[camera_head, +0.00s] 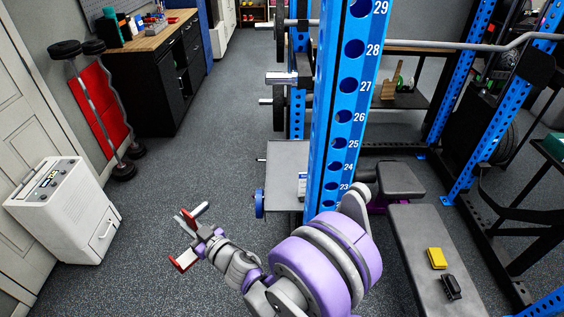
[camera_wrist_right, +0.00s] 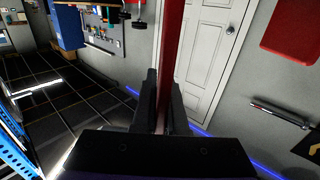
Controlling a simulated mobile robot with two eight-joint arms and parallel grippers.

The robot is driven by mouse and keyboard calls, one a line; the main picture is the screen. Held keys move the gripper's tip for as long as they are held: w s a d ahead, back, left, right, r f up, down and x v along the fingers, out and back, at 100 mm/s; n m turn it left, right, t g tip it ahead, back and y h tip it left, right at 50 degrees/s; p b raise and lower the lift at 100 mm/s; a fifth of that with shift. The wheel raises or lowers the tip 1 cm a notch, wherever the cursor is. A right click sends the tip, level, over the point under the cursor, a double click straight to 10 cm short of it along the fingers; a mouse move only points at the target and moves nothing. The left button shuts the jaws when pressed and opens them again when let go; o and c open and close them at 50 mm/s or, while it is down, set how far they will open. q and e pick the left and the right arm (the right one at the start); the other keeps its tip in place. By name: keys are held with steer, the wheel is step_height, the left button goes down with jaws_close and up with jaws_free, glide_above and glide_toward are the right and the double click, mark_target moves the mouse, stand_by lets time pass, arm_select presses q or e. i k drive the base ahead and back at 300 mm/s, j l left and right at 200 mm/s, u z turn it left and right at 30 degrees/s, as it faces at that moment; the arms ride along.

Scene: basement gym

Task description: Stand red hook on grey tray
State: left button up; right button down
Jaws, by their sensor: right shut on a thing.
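My right gripper (camera_head: 205,240) is shut on the red hook (camera_head: 184,262), held in the air over the open floor, left of the blue upright. Red parts of the hook show on both sides of the jaws, with a grey bar beside them. In the right wrist view the hook is a red strip (camera_wrist_right: 169,50) rising between the two dark fingers (camera_wrist_right: 160,105). A flat grey surface, apparently the grey tray (camera_head: 283,160), lies right of the gripper and apart from it. The upright hides its right side. My left gripper is out of view.
The blue numbered upright (camera_head: 345,110) stands close beside the tray. A small white item (camera_head: 302,183) shows at the tray's right edge. A bench (camera_head: 425,235) holds a yellow block (camera_head: 437,258) and a black item (camera_head: 451,287). A white machine (camera_head: 62,210) stands left; floor between is clear.

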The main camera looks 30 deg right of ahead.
mark_target(295, 160)
steer(key=i+j, duration=0.25)
steer(key=i, duration=0.25)
steer(key=i+j, duration=0.3)
steer(key=i, duration=0.2)
steer(key=i+j+z, duration=0.1)
steer(key=i+j, duration=0.15)
steer(key=i, duration=0.25)
steer(key=i+j, duration=0.3)
steer(key=i, duration=0.15)
steer(key=i+z, duration=0.1)
steer(key=z, duration=2.55)
